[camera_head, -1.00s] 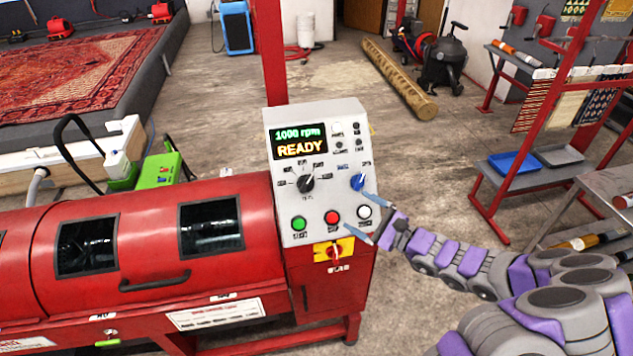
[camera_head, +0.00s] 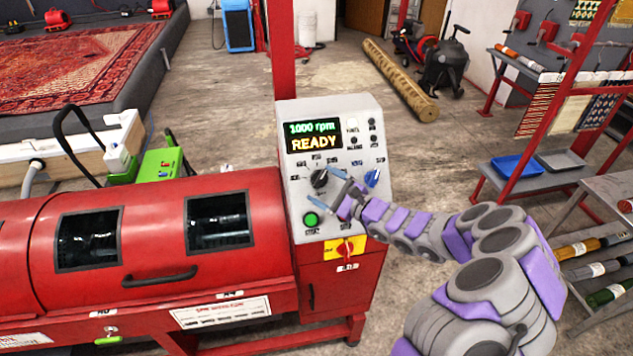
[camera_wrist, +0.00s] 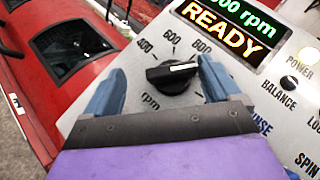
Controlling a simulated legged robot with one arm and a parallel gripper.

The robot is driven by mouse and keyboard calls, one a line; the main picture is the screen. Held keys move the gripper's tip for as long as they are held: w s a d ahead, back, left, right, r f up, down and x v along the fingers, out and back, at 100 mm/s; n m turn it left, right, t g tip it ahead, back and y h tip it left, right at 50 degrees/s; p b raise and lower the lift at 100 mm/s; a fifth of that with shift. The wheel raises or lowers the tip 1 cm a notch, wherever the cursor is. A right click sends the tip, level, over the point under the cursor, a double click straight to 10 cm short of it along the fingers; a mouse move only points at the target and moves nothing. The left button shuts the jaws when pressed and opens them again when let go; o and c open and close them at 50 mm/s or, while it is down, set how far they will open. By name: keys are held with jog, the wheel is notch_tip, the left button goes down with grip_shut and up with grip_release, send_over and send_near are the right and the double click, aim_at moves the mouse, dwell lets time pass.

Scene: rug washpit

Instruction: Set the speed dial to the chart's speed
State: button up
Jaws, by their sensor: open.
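The black speed dial (camera_head: 319,179) is on the sloped grey control panel of the red machine. In the wrist view the dial (camera_wrist: 172,77) has a white mark pointing right, past the 800 label; the label there is hidden by a finger. My gripper (camera_head: 324,184) is open, its blue fingers on either side of the dial; I cannot tell whether they touch it. The display (camera_head: 313,137) reads 1000 rpm and READY. A white printed placard (camera_head: 222,310), possibly the chart, is on the machine's front, too small to read.
A blue knob (camera_head: 373,177) is right of the dial. A green button (camera_head: 311,220) is below it, and a red switch on a yellow plate (camera_head: 345,249) is lower. My arm covers the panel's lower right. Open floor lies behind the panel.

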aim_at(322, 182)
jog(key=shift+w+a, duration=0.45)
jog(key=shift+a, duration=0.1)
jog(key=shift+w, duration=0.3)
jog(key=shift+w+d+r, duration=0.15)
jog(key=shift+w+d, duration=0.3)
jog(key=shift+d, duration=0.25)
jog(key=shift+a, duration=1.25)
jog(key=shift+c, duration=0.7)
jog(key=shift+a, duration=0.1)
jog(key=shift+c, duration=1.5)
jog(key=shift+d, duration=0.75)
jog(key=c, duration=0.3)
jog(key=shift+c, duration=1.4)
jog(key=shift+a+r, duration=0.1)
jog(key=shift+r, duration=0.05)
